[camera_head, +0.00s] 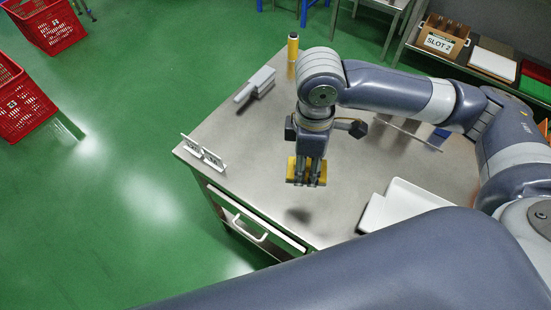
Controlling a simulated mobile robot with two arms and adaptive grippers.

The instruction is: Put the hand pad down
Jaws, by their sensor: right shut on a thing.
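The hand pad (291,170) is a yellow block between the fingers of my right gripper (307,181). The gripper points down and is shut on the pad. It is over the steel table (250,148), near its front left part. A dark shadow lies on the tabletop below, apart from the pad, so the pad seems to be held above the surface. The fingers hide much of the pad. My left gripper is not in view.
On the table, white stands (204,153) are at the left edge, a grey-white tool (258,84) and a yellow cylinder (292,58) at the back, and a white tray (402,212) at right. Bare steel lies around the shadow. Red crates (22,103) stand on the floor.

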